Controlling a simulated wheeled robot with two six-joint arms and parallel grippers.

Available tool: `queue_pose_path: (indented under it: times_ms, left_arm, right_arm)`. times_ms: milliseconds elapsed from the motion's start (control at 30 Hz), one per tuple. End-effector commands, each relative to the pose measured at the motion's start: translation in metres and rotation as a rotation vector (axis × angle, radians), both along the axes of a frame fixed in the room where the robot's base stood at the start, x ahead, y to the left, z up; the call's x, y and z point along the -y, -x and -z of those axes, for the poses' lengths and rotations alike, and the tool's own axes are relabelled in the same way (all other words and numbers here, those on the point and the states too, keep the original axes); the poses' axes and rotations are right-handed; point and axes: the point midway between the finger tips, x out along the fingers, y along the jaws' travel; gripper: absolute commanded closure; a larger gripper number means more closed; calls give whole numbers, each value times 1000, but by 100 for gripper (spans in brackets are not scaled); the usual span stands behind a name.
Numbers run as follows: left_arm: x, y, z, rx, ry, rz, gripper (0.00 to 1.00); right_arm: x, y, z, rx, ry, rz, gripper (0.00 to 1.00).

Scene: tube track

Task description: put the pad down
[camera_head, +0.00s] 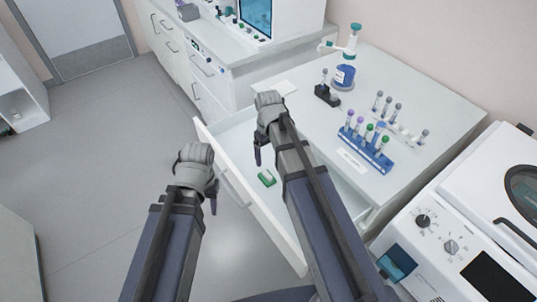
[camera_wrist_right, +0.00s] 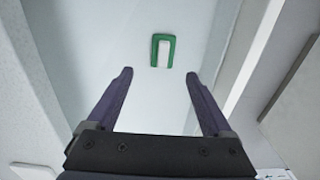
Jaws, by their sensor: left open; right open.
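The pad (camera_head: 266,178), white with a green rim, lies on the floor of the open white drawer (camera_head: 232,138). It also shows in the right wrist view (camera_wrist_right: 162,51), flat and just beyond the fingertips. My right gripper (camera_head: 258,155) is over the drawer, open and empty; its two fingers (camera_wrist_right: 158,74) stand apart with the pad ahead of the gap, not touching it. My left gripper (camera_head: 212,204) is open by the drawer's front, outside it, and appears empty; its fingers are partly hidden by the wrist.
A white machine (camera_head: 450,235) is at the right. The floor at left is clear.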

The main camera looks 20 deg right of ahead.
Motion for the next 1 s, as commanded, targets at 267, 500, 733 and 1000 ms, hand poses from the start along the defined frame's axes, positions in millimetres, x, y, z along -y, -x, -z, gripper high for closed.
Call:
queue_pose_path:
  times_ms: [267,500,733,1000]
  left_arm:
    - [0,0,-11,0,0,0,55]
    - [0,0,-11,0,0,0,55]
    - [0,0,-11,0,0,0,55]
    - [0,0,-11,0,0,0,55]
  right_arm:
    - [-2,3,-11,-1,1,-1,15]
    - [-63,75,-11,-20,49,-3,15]
    - [-99,134,-12,-24,98,9,15]
    - [-105,143,-12,-24,111,19,15]
